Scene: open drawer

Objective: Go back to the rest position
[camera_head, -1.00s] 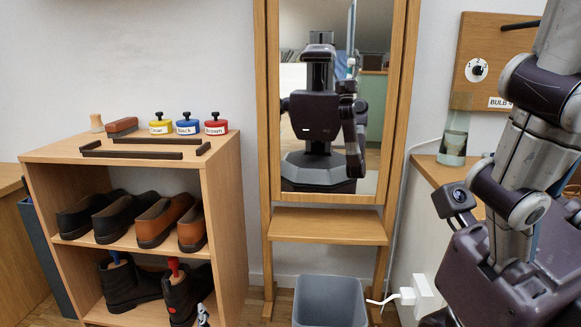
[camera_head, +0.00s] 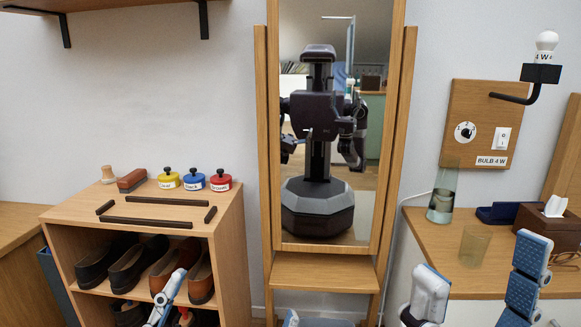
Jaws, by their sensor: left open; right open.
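My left gripper (camera_head: 230,307) shows at the bottom edge, left of centre. One blue-and-white finger stands in front of the shoe shelf and the other barely rises into view; it is open with nothing seen between the fingers. My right gripper (camera_head: 478,287) is at the lower right, in front of the wooden counter (camera_head: 425,232). Its two blue-and-white fingers are wide apart, open and empty. Most of both arms is out of view. The standing mirror (camera_head: 372,150) shows my body and both arms reflected.
The shoe shelf (camera_head: 228,225) at left holds shoes; a brush (camera_head: 131,180) and yellow (camera_head: 168,181), blue (camera_head: 194,182) and red (camera_head: 221,182) tins stand on top. On the counter are a glass (camera_head: 474,246), a tissue box (camera_head: 545,227) and a lamp-like vessel (camera_head: 442,207). A bulb board (camera_head: 478,110) hangs above.

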